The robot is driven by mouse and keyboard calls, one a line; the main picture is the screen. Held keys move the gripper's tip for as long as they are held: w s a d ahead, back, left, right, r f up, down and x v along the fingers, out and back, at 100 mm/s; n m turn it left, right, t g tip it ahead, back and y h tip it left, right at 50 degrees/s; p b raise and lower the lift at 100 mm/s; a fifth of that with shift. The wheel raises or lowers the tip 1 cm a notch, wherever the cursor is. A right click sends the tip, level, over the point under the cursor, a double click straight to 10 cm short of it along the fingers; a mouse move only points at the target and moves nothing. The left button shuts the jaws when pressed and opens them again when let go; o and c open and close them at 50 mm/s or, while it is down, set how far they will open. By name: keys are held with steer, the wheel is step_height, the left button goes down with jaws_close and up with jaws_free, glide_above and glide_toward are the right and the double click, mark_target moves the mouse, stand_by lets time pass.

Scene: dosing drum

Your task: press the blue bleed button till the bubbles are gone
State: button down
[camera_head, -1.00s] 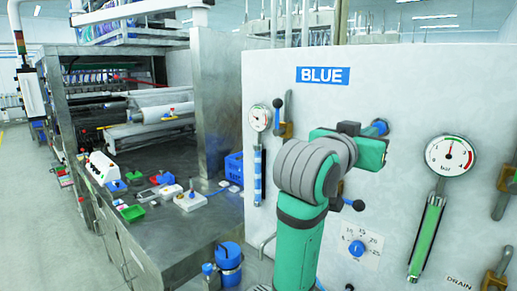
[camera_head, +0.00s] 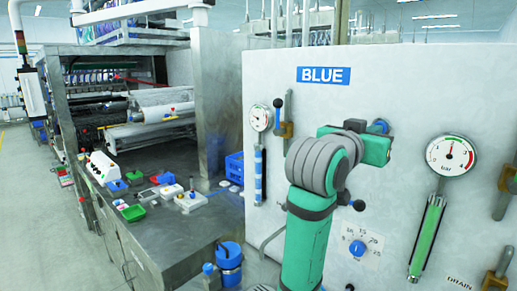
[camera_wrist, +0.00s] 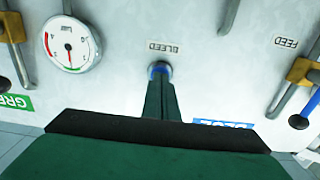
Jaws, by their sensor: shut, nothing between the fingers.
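The blue bleed button (camera_wrist: 160,67) sticks out of the pale panel below the upside-down BLEED label (camera_wrist: 162,47) in the wrist view. My gripper (camera_wrist: 160,82) is shut and empty, with its fingertips at the button and covering part of it. I cannot tell whether they touch or press it. In the head view the blue button (camera_head: 380,126) shows just above my green wrist; my fingertips are hidden there. A sight tube (camera_head: 258,176) on the panel's left shows blue with paler patches; it is too small to tell bubbles.
A round gauge (camera_head: 451,155) and a green tube (camera_head: 427,237) are on the panel's right. A lever (camera_head: 279,117) and small gauge (camera_head: 260,117) are at left. A cluttered metal bench (camera_head: 175,235) stands left.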

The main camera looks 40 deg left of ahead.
steer(key=shift+w, duration=0.6)
steer(key=shift+s, duration=0.95)
steer(key=shift+w, duration=0.75)
steer(key=shift+s, duration=0.75)
steer(key=shift+w, duration=0.85)
stand_by(0.5)
steer(key=shift+s, duration=0.85)
steer(key=s, duration=0.8)
steer(key=shift+a, duration=0.15)
